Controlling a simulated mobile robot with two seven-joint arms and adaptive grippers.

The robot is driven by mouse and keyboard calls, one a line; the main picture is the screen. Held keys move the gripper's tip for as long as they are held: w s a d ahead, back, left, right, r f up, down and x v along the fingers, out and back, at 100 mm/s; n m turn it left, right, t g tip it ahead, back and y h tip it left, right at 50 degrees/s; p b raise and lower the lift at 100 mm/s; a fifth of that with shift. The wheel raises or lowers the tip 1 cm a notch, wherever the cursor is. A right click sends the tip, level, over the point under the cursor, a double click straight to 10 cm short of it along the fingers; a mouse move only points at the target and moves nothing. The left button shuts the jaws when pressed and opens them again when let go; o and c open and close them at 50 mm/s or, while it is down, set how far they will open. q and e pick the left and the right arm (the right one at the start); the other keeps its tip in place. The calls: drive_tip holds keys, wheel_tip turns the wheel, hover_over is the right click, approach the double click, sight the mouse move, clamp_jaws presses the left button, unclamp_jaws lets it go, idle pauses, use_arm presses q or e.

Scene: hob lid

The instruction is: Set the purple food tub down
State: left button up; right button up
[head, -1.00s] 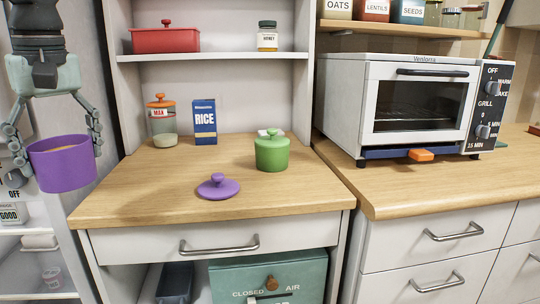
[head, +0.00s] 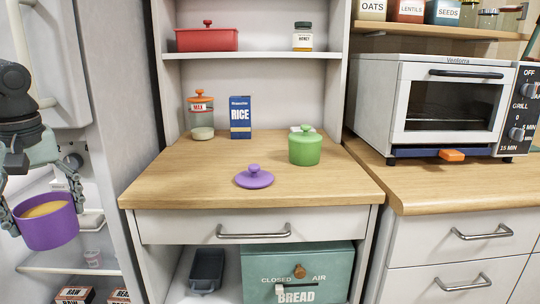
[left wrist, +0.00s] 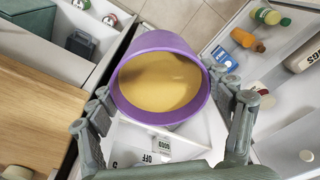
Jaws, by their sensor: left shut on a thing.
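The purple food tub (head: 50,228) is at the far left of the head view, open on top with yellow-orange food inside. My left gripper (head: 42,205) is shut on the tub and holds it upright in the air, left of the wooden counter. The left wrist view shows the tub (left wrist: 160,110) from above, between the two fingers (left wrist: 165,125). A purple lid with a knob (head: 254,178) lies on the wooden counter (head: 190,185), near its front edge. My right gripper is not in view.
On the counter stand a green lidded pot (head: 305,150), a blue rice box (head: 240,118) and an orange-topped jar (head: 201,115). The counter's front left is clear. An open fridge (head: 75,262) with shelves is behind the tub. A toaster oven (head: 440,105) stands at right.

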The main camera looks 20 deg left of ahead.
use_arm(q)
drive_tip(key=w+d+f+m, duration=0.3)
drive_tip(key=d+f+m, duration=0.2)
drive_tip(key=d+f, duration=0.9)
drive_tip(key=w+d+f+m, duration=0.1)
drive_tip(key=w+d+m, duration=0.2)
drive_tip(key=d, duration=0.6)
drive_tip(key=w+d+f+m+h, duration=0.1)
drive_tip(key=w+d+m, duration=0.2)
drive_tip(key=d, duration=0.6)
drive_tip(key=shift+f+m+t, duration=0.2)
drive_tip(key=shift+m+t, duration=0.2)
drive_tip(key=shift+m, duration=0.5)
